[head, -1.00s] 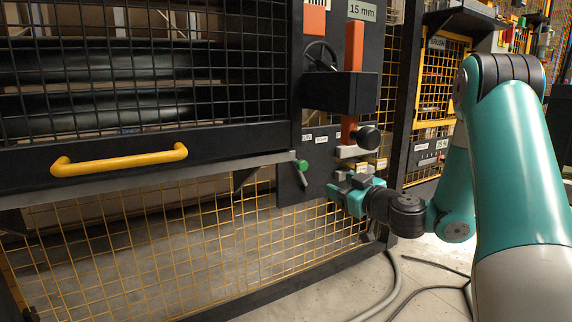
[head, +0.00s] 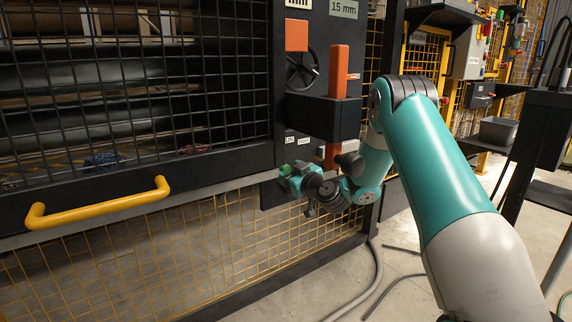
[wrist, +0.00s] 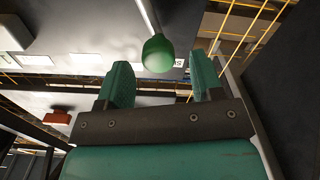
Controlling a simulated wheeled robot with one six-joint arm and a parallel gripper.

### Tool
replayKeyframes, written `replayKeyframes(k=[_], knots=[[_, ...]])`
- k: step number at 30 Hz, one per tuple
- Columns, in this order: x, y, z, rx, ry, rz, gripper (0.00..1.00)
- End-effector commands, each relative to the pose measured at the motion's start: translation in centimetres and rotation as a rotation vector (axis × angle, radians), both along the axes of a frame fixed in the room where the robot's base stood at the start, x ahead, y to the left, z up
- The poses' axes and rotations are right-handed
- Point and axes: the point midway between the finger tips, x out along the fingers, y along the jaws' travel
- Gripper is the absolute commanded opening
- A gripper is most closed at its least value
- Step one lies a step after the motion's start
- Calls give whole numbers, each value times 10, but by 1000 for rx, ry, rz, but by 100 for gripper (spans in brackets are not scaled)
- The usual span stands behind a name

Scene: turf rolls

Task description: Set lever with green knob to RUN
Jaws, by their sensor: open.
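The green knob (wrist: 158,54) sits on the end of a thin pale lever rod (wrist: 147,16) in the wrist view. It appears in the gap between the fingertips of my gripper (wrist: 163,74), closer to the left finger, with visible space on both sides. I cannot tell how deep it lies between them. My gripper (head: 292,179) is open and empty at the lower part of the dark machine panel (head: 309,122) in the head view. There the gripper largely hides the knob and lever. A small label ending in "UN" (head: 289,140) is partly visible above the gripper.
A yellow handle (head: 98,203) is on the mesh guard at left. Cables lie on the floor.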

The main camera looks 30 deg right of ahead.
Motion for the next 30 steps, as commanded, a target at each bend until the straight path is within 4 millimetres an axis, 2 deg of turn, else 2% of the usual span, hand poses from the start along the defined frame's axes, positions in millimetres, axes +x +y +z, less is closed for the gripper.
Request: replayKeyframes(k=[3, 6, 17, 25, 30], knots=[[18, 1, 0, -1, -1, 1, 60], [26, 0, 0, -1, 0, 0, 60], [31, -1, -1, 2, 2, -4, 60], [31, -1, 0, 1, 1, -3, 1], [31, -5, 1, 29, 1, -4, 0]])
